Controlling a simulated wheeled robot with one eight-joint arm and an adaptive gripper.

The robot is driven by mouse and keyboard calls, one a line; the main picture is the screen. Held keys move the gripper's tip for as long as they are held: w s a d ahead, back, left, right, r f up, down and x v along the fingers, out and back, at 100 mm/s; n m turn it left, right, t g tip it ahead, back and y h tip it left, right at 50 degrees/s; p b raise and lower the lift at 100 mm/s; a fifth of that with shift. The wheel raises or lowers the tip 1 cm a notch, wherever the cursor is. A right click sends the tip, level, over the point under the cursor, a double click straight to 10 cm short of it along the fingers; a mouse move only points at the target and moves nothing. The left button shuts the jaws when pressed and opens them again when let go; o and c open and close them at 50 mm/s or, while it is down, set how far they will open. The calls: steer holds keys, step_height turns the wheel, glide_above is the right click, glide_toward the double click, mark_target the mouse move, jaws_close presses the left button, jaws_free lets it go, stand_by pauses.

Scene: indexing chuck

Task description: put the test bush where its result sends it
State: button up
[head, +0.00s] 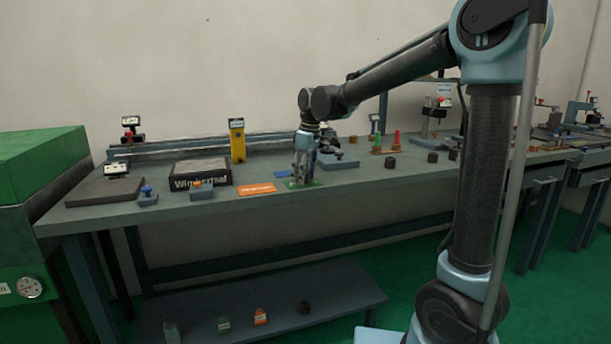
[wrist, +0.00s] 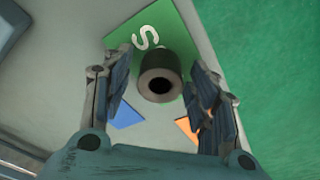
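The test bush shows in the wrist view as a dark grey ring-shaped bush (wrist: 160,77) with a round bore. It stands on a green card (wrist: 122,38) marked with a white S. My gripper (wrist: 160,85) is open, with one finger on each side of the bush and a visible gap on both sides. In the head view my gripper (head: 303,180) is low over the green card (head: 316,183), and its fingers hide the bush there. A blue card (head: 283,174) and an orange card (head: 257,188) lie beside the green one.
Several dark bushes (head: 390,162) and red and green pegs (head: 397,139) stand to the right. Bench front (head: 330,196) is clear.

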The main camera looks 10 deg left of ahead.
mark_target(308, 172)
step_height(308, 172, up, 12)
steer(key=d, duration=0.2)
steer(key=s+d+f+m, duration=0.2)
steer(key=d+f+m, duration=0.1)
steer(key=d, duration=0.8)
steer(key=s+d+f+m+t, duration=0.1)
steer(key=s+d+f+m, duration=0.15)
steer(key=d, duration=0.35)
steer(key=s+d+f+m, duration=0.1)
steer(key=s+d+f, duration=0.2)
steer(key=d, duration=0.4)
steer(key=s+d+f+m+h, duration=0.1)
steer(key=s+d+f+m, duration=0.7)
steer(key=s+d+f, duration=0.7)
steer(key=shift+s+f+t+h, duration=0.4)
steer(key=shift+f, duration=1.55)
steer(key=shift+d+m, duration=0.1)
steer(key=shift+m, duration=0.15)
